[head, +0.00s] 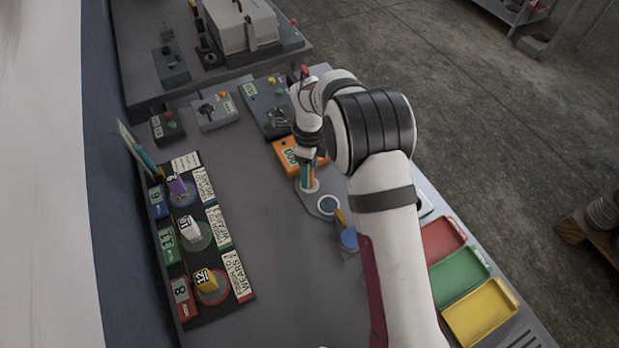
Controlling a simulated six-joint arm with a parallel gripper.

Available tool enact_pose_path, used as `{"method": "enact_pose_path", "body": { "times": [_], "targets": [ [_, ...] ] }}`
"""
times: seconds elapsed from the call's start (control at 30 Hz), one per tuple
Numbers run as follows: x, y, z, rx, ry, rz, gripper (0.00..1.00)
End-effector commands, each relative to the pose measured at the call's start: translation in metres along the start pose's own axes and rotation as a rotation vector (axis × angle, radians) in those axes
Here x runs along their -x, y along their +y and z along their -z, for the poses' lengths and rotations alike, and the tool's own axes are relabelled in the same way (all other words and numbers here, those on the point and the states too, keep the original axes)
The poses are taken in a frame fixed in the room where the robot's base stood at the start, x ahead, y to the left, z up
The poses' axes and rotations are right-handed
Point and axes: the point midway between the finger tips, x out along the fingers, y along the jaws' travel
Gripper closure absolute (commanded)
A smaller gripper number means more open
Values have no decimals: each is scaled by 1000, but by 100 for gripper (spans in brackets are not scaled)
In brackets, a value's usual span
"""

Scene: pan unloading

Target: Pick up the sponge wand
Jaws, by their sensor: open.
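My gripper (306,156) is at the end of my arm, pointing down over the middle of the bench beside the orange device. It is small in the head view, and its fingertips are partly hidden. A slim upright teal-and-orange piece (308,176) stands just below it, on a white ring of a green plate (321,206). I cannot tell whether the fingers surround or touch this piece. A blue cylinder with a yellowish upright part (341,217) stands nearer, partly behind my arm. I cannot tell which of these, if either, is the sponge wand.
An orange device (284,150) with a display sits by the gripper. A black rack (203,255) with numbered blocks on round pans lies left. Red, green and yellow trays (480,311) line the right edge. Control boxes (213,111) stand at the back. Bench between rack and plate is clear.

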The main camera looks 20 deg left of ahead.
Motion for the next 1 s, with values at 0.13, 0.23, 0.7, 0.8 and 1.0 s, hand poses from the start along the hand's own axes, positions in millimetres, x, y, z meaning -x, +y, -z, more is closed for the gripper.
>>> {"method": "enact_pose_path", "body": {
  "times": [0.13, 0.23, 0.7, 0.8, 1.0],
  "targets": [
    [0, 0, 0, 0, 0, 0, 40],
    [0, 0, 0, 0, 0, 0, 53],
    [1, 0, 0, 0, 0, 1, 100],
    [1, 0, 0, 0, 0, 1, 100],
    [8, 0, 0, -1, -1, 1, 100]
  ]
}}
